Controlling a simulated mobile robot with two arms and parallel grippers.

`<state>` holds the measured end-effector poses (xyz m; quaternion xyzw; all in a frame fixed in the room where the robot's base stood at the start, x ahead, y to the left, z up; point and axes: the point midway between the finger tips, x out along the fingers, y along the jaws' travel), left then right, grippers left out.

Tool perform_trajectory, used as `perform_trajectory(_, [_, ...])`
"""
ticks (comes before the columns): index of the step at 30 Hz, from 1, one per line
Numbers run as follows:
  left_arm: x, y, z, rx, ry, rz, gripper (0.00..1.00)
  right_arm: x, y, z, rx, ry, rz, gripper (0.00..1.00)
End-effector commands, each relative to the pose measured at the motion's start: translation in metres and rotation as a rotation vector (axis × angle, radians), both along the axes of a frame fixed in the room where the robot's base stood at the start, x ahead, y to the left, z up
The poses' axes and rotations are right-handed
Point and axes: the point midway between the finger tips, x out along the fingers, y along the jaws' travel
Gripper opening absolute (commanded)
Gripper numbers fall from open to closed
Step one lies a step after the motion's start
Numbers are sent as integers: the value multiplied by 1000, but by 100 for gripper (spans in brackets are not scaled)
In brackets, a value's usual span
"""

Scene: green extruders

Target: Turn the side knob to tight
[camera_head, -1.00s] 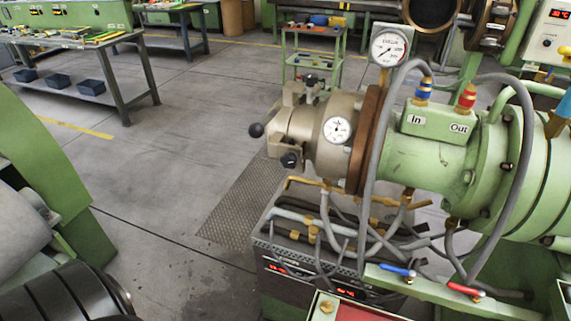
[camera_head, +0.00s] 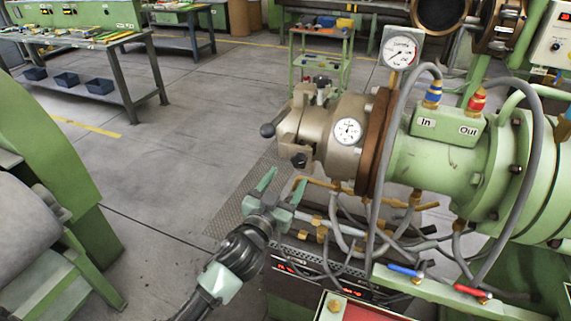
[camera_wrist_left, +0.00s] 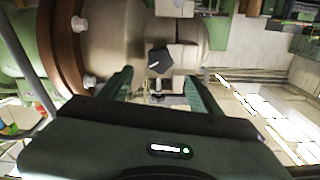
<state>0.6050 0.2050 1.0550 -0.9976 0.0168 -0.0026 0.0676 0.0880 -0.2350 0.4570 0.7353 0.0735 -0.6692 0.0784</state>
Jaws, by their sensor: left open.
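The side knob (camera_head: 299,160) is a small black lobed knob on the lower side of the beige-metal extruder head (camera_head: 328,132). In the left wrist view the knob (camera_wrist_left: 159,62) is dark with a pale pointer mark, beyond the fingertips and roughly between them. My left gripper (camera_head: 283,184) is open and empty, its two green fingers pointing up toward the knob from below, apart from it. In the left wrist view both fingers of the gripper (camera_wrist_left: 160,84) show spread. My right gripper is not in view.
A black ball handle (camera_head: 268,130) sticks out left of the head, and a dark-topped knob (camera_head: 321,82) stands on top. Brass pipes and grey hoses (camera_head: 345,235) hang below the head. The floor to the left (camera_head: 175,150) is clear.

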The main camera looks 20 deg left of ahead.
Motion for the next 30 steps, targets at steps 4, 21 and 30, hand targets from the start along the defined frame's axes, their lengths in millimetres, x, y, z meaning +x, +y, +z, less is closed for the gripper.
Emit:
perform_trajectory(4, [20,-1,3,2,-2,0,63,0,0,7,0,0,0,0])
perform_trajectory(21, [74,-3,-1,2,2,-1,63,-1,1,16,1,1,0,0])
perform_trajectory(30, [74,-3,-1,2,2,-1,27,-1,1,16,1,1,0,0])
